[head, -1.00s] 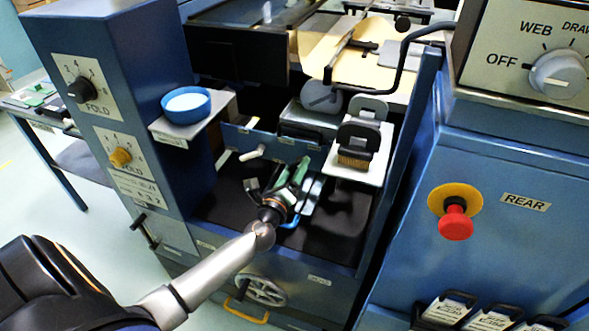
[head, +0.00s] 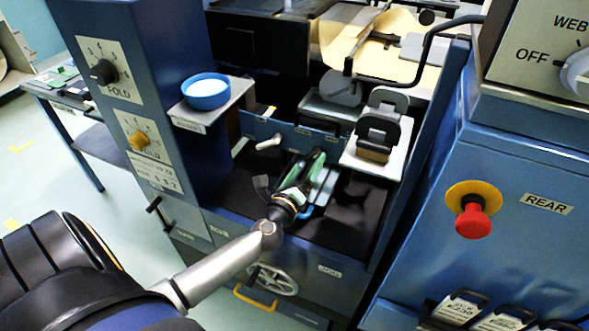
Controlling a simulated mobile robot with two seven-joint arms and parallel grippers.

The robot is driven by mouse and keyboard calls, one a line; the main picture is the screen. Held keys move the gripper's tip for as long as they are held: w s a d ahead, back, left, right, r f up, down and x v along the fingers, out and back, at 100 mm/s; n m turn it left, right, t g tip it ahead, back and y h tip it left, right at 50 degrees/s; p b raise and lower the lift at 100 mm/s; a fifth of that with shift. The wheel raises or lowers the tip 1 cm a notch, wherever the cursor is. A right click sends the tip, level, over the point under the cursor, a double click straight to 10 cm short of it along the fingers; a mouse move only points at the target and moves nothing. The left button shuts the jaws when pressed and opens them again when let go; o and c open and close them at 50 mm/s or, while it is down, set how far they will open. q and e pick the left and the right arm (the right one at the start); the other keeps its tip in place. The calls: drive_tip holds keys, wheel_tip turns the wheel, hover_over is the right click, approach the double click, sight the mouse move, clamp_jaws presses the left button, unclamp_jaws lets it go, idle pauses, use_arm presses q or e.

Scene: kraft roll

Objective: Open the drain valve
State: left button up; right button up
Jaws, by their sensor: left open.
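No part in the head view is labelled legibly as the drain valve, so I cannot tell for sure which one it is. A short lever with a white grip (head: 270,142) sticks out from the blue panel at the back of the dark bay. A grey handwheel (head: 274,281) is on the machine's lower front, below my forearm. A black T-handle (head: 159,216) is on the left column. My left gripper (head: 308,168) is open over the dark bay floor, in front of the blue panel and right of the white-grip lever. My right gripper is not seen.
A blue bowl (head: 206,92) stands on a small shelf at the left column. A white shelf with a dark-handled brush (head: 378,136) is right of my gripper. A red emergency button (head: 473,220) is on the right cabinet. A yellow handle (head: 255,303) is below the handwheel.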

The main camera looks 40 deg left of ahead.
use_arm(q)
drive_tip(key=b+v, duration=0.1)
drive_tip(key=v, duration=0.8)
drive_tip(key=shift+s, duration=0.4)
drive_tip(key=s+a+f+n+g+y, duration=0.1)
drive_tip(key=s+f+n+g, duration=0.25)
drive_tip(key=n, duration=0.45)
drive_tip(key=s+a+f+n+g+y, duration=0.1)
drive_tip(key=s+f+n+g, duration=0.1)
drive_tip(key=s+n+g, duration=0.5)
drive_tip(key=s+d+f+n+g+h, duration=0.3)
drive_tip(key=s+d+n+h, duration=0.4)
drive_tip(key=d, duration=0.4)
drive_tip(key=w+d+f+t+h+p, duration=0.1)
drive_tip(key=w+d+f+t+p, duration=0.1)
drive_tip(key=d+t+p, duration=0.3)
drive_tip(key=w+p, duration=0.1)
drive_tip(key=p, duration=0.2)
drive_tip(key=shift+d+f+h+p, duration=0.2)
drive_tip(key=shift+f+h+p, duration=0.1)
drive_tip(key=shift+h, duration=0.1)
